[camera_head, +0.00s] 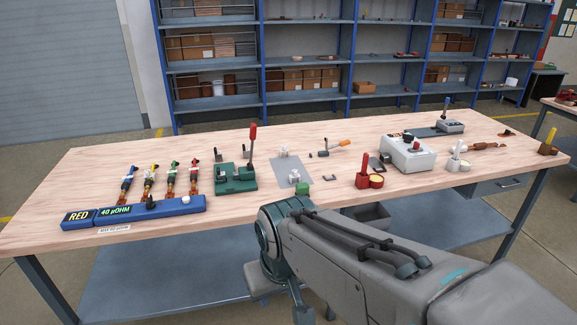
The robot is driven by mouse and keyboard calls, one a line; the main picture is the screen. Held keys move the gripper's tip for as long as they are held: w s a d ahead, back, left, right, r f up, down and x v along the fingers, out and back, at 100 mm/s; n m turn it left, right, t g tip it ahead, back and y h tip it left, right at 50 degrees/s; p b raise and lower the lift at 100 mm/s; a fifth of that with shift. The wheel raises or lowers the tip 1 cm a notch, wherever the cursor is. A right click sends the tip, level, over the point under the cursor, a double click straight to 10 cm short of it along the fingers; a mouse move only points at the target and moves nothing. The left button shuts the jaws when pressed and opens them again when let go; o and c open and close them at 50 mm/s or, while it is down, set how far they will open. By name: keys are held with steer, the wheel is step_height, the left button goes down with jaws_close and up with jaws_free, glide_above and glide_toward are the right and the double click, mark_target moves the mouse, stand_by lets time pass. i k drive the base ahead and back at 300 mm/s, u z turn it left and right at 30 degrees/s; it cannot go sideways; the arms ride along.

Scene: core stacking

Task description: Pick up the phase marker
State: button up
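I cannot tell for certain which item is the phase marker. Candidates on the wooden bench (150,165) are a small red block with a yellow disc (370,179), an upright marker-like piece (456,157) at the right, and an orange-handled tool (337,146) lying near the middle. Several leads with coloured tips (128,180) stand in a row at the left behind a blue meter (150,208), which reads RED and 40 µOHM. My arm reaches in from the lower right, its grey and teal joint in front of the bench's near edge. My gripper's fingertips cannot be made out.
A green clamp fixture (236,177) with a red-topped lever stands left of a grey mat (291,173). A grey box device (407,152) is right of centre. Blue shelving (262,50) stands behind. Bare wood lies at the bench's back left.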

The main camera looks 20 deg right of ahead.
mark_target(295, 174)
steer(key=z, duration=0.65)
steer(key=i, duration=0.65)
steer(key=z, duration=0.55)
steer(key=i, duration=0.8)
steer(key=u, duration=0.3)
